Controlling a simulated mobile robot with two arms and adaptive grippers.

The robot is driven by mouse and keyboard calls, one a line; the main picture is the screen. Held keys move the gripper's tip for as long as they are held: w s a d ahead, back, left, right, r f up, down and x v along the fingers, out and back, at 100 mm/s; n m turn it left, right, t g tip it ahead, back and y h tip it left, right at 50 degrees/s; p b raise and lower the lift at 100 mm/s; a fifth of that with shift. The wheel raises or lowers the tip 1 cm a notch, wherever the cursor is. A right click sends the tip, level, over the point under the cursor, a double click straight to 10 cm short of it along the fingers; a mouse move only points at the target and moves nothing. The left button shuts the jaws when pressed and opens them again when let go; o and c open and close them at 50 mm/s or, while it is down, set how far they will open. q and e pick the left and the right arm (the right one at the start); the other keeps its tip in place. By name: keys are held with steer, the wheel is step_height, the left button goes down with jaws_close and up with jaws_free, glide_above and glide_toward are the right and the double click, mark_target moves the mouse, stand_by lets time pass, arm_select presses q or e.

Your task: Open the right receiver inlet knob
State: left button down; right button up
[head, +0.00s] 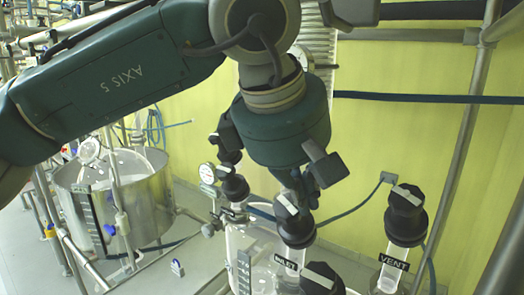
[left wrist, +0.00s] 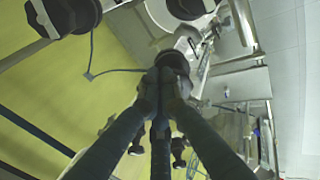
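The black knob (head: 296,222) above the "INLET" label (head: 286,263) stands on a clear glass neck, with a pale bar on its top. My left gripper (head: 308,190) points down just behind and above this knob in the head view. In the left wrist view its dark fingers (left wrist: 163,92) converge close to a round black knob (left wrist: 173,60) at their tips. I cannot tell whether they touch it or how far they are closed. My right gripper is not in view.
A black knob (head: 406,215) over a "VENT" label (head: 393,262) stands to the right. Another black knob (head: 321,278) is in front, and one more (head: 235,186) is to the left. A steel vessel (head: 118,200) stands at the left. A metal post (head: 462,150) rises at the right.

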arm_select(q)
steer(key=r, duration=0.1)
steer(key=s+r, duration=0.1)
steer(key=r, duration=0.1)
steer(key=r+p, duration=0.1)
steer(key=r, duration=0.1)
steer(key=shift+s+a+r, duration=0.15)
steer(key=shift+a+r, duration=0.05)
steer(key=shift+a, duration=0.05)
